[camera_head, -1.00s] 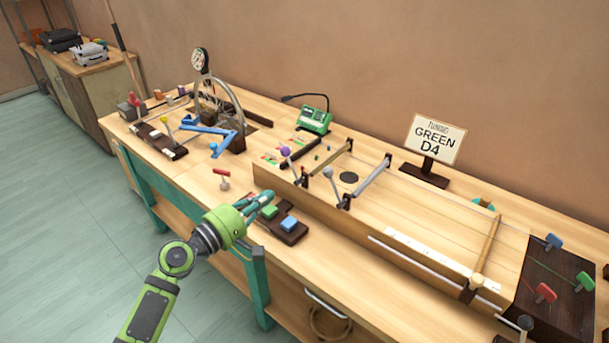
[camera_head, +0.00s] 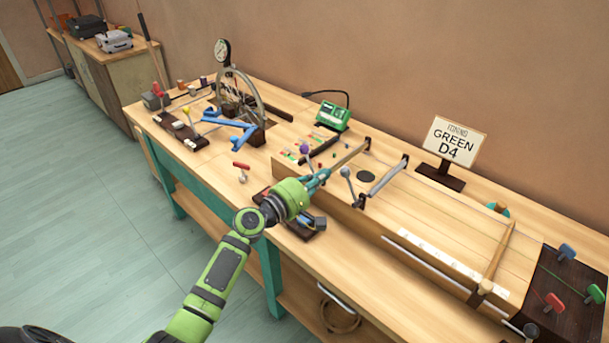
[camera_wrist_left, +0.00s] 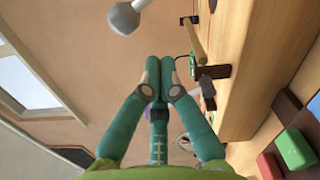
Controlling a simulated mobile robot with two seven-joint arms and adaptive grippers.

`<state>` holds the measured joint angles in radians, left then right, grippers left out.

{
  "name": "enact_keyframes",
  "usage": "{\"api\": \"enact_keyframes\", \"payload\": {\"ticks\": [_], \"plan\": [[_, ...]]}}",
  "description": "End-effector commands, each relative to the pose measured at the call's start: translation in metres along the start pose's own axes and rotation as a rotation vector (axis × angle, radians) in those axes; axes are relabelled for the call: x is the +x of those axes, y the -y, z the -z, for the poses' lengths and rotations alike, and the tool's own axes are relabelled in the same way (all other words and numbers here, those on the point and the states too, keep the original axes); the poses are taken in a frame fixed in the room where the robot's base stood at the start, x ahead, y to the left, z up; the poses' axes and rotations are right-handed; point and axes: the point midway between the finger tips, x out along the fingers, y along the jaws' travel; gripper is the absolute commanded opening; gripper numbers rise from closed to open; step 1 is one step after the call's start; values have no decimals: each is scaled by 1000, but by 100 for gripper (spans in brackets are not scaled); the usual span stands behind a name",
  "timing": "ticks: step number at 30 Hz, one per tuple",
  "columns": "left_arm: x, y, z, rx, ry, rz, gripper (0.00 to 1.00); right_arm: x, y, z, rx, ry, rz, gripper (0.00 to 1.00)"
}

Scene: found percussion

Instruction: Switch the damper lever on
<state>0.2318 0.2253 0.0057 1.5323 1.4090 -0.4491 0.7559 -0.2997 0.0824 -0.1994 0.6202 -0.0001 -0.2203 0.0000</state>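Two levers with ball knobs stand at the near edge of the long wooden string box (camera_head: 440,225): a purple-knobbed lever (camera_head: 304,150) and a grey-knobbed lever (camera_head: 346,172). No label tells me which is the damper lever. My left gripper (camera_head: 326,174) is at the box's near edge, between the two knobs in the head view, with no clear contact. In the left wrist view its fingertips (camera_wrist_left: 160,64) are together with nothing seen between them. The grey knob (camera_wrist_left: 122,17) shows up and left of them; a bit of purple (camera_wrist_left: 148,114) shows behind the fingers. My right gripper is not in view.
A dark block with coloured buttons (camera_head: 318,222) lies under my left gripper, partly hidden. Behind are a green device (camera_head: 333,115) and a "GREEN D4" sign (camera_head: 455,140). A blue crank mechanism (camera_head: 228,123) stands further left.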

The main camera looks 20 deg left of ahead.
Motion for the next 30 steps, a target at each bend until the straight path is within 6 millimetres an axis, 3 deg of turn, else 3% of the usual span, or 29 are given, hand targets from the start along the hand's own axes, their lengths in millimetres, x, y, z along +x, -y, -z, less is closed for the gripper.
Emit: {"api": "enact_keyframes", "payload": {"ticks": [1,6,30], "plan": [[1,-5,-7,-1,0,-2,0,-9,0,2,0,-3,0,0],[4,-2,-16,1,-2,-2,0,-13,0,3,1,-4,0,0],[4,-5,-22,69,-1,2,0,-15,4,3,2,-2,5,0]]}}
